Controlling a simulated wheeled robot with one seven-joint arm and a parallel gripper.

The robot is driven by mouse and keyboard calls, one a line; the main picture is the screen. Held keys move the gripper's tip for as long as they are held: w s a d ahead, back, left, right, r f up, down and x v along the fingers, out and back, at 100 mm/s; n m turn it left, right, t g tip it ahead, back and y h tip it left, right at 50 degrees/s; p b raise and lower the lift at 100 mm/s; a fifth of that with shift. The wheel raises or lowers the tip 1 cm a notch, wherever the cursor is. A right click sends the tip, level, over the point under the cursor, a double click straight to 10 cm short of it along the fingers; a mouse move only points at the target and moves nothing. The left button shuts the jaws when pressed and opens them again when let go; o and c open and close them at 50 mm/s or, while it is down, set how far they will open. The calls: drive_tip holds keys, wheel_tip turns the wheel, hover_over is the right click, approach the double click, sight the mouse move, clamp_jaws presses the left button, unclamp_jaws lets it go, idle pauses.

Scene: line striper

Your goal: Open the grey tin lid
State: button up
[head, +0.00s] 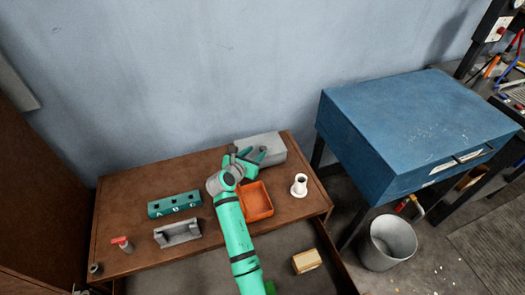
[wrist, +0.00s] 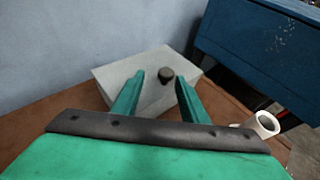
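The grey tin (head: 266,146) sits at the back right of the brown table, against the blue wall. Its flat pale lid (wrist: 125,75) appears closed in the wrist view. A small dark knob (wrist: 166,74) stands on the tin. My gripper (head: 254,155) is at the near side of the tin. In the wrist view my gripper (wrist: 158,82) has its two green fingers spread apart, with the knob beyond and between the tips. Nothing is held. In the head view my gripper and arm hide part of the tin's left and front.
An orange tray (head: 268,208) lies just in front of the tin. A white flanged cylinder (head: 299,187) stands to the right. A teal block marked with letters (head: 174,204), a grey bracket (head: 178,234) and a red-topped piece (head: 122,243) are left. A blue cabinet (head: 415,120) stands right.

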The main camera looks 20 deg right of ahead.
sight(263, 148)
drive_tip(key=shift+w+d+f, duration=0.15)
drive_tip(key=shift+w+d, duration=0.15)
drive_tip(key=shift+d, duration=0.2)
drive_tip(key=shift+w+d+f, duration=0.15)
drive_tip(key=shift+w+d, duration=0.1)
drive_tip(key=shift+d, duration=0.2)
drive_tip(key=shift+w+d+f, duration=0.1)
drive_tip(key=shift+w+d, duration=0.05)
drive_tip(key=shift+d, duration=0.3)
